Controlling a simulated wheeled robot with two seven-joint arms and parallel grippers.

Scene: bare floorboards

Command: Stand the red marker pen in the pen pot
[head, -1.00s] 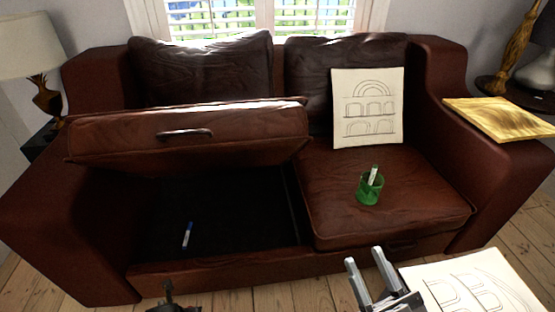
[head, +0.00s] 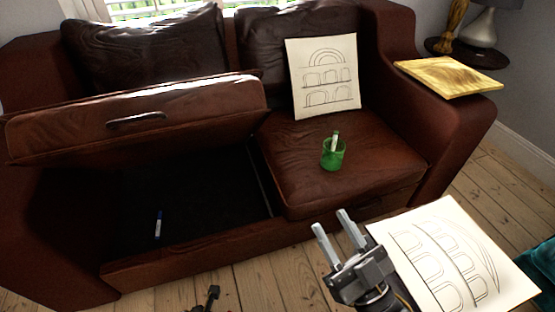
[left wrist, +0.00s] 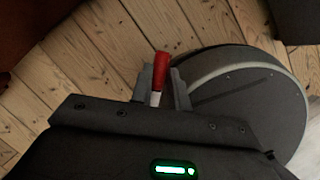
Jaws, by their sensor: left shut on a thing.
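The red marker pen (left wrist: 161,65) shows in the left wrist view, with a red end sticking out past the fingertips and a white part between them. My left gripper (left wrist: 160,83) is shut on it, above the floorboards. The pen does not show in the head view. The green see-through pen pot (head: 333,155) stands upright on the right sofa seat, with a white and green pen (head: 335,140) in it. My right gripper (head: 330,220) is open and empty, in front of the sofa, nearer to me than the pot.
The left seat (head: 140,115) of the sofa is lifted, with a blue and white marker (head: 158,224) in the dark compartment below. A drawing (head: 322,78) leans on the backrest; another drawing (head: 450,255) lies at lower right. A yellow board (head: 450,77) rests on the armrest.

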